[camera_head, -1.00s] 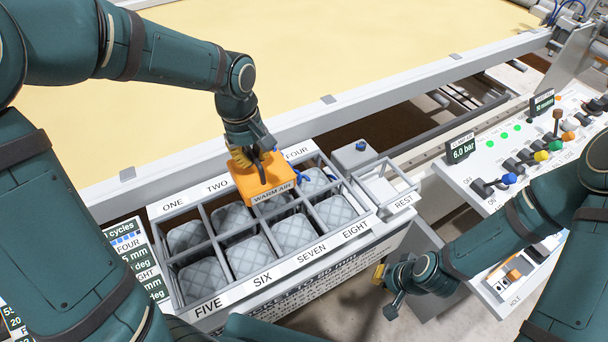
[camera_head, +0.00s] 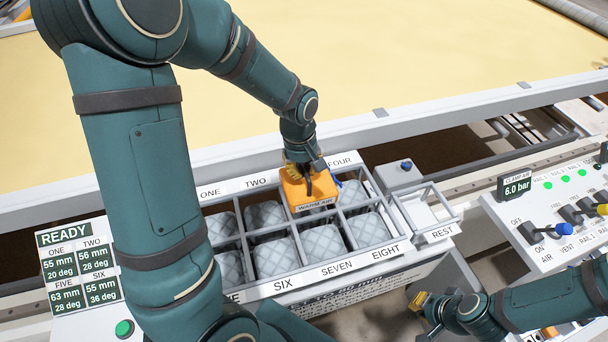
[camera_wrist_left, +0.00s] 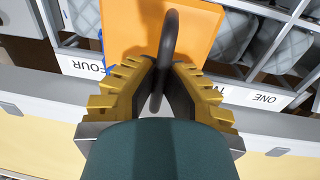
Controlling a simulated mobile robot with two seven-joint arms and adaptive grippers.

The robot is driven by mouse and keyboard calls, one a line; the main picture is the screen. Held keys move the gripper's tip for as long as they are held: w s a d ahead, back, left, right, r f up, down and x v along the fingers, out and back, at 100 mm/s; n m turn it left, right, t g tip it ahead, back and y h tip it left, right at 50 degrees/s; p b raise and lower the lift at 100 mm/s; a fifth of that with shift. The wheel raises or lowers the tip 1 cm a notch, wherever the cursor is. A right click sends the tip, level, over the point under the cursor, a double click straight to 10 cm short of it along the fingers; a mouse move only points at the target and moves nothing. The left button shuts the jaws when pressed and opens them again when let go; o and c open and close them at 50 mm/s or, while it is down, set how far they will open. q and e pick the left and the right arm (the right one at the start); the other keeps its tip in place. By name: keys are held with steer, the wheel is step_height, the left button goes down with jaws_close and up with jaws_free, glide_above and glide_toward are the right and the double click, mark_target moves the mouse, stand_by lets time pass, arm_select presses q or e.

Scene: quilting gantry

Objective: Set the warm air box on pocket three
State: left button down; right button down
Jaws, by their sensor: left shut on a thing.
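My left gripper (camera_head: 304,166) is shut on the dark looped handle (camera_wrist_left: 168,45) of the orange warm air box (camera_head: 308,188). The box is upright over the back row of the pocket rack (camera_head: 287,238), between the TWO and FOUR labels. It hides the THREE label and most of the pocket there. The box also fills the top middle of the left wrist view (camera_wrist_left: 130,25). Whether it touches the rack's bars cannot be told. My right gripper (camera_head: 425,312) is low at the right, apart from the rack; its finger opening is unclear.
Grey quilted pads sit in the neighbouring pockets. A REST frame (camera_head: 428,213) and a grey box with a blue knob (camera_head: 398,176) stand right of the rack. A control panel (camera_head: 560,215) is further right. A READY display (camera_head: 75,262) is at left.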

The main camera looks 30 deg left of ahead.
mark_target(299, 182)
arm_select(q)
step_height(299, 182, down, 2)
steer(key=shift+w+f, duration=0.1)
steer(key=shift+f, duration=0.15)
steer(key=shift+r, duration=0.1)
steer(key=c, duration=1.1)
jaws_free()
steer(key=shift+c, duration=0.2)
steer(key=shift+r, duration=0.1)
step_height(299, 182, up, 12)
steer(key=p, duration=0.1)
steer(key=shift+s+a, duration=0.3)
steer(key=shift+s, duration=0.15)
steer(key=shift+s+f, duration=0.1)
steer(key=shift+f, duration=0.1)
